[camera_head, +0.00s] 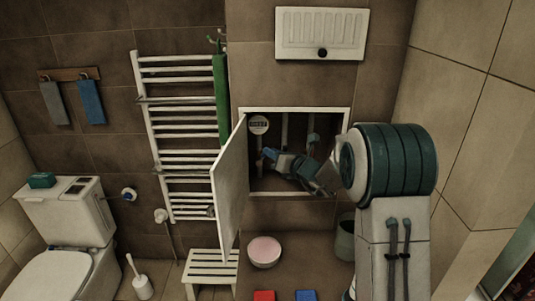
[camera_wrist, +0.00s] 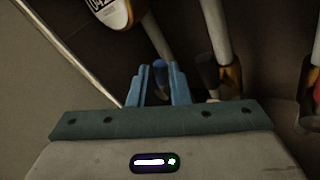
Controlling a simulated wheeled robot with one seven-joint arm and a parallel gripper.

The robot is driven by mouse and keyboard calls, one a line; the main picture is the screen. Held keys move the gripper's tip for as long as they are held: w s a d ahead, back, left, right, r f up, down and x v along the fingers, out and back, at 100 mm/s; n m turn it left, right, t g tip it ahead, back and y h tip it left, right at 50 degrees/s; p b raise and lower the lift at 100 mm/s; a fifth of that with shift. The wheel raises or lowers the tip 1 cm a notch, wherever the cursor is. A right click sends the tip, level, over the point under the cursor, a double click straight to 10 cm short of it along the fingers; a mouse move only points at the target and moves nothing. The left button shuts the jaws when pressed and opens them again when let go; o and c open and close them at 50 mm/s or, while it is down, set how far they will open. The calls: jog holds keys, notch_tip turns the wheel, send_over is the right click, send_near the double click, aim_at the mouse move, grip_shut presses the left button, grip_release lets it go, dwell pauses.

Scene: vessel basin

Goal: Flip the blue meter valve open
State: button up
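The blue valve handle (camera_wrist: 161,74) shows in the wrist view as a small dark blue piece on a pipe below the round meter. It lies between the two light blue fingers of my gripper (camera_wrist: 162,86). The fingers are apart, with some gap beside the handle; I cannot tell whether either touches it. In the head view my gripper (camera_head: 270,160) reaches into the wall recess from the right, low and left inside it. The round white meter (camera_head: 258,124) hangs at the upper left of the recess and also shows in the wrist view (camera_wrist: 110,10). The handle's lower end is hidden.
The recess has a white frame (camera_head: 300,109), and its white door (camera_head: 229,190) stands open at the left. More pipes (camera_wrist: 217,40) with brass fittings run to the right of the handle. A towel rail (camera_head: 178,75), a stool (camera_head: 211,268) and a bowl (camera_head: 264,251) are nearby.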

jog(key=b+v, duration=0.2)
jog(key=v, duration=0.8)
jog(key=shift+o, duration=0.3)
jog(key=shift+s, duration=0.1)
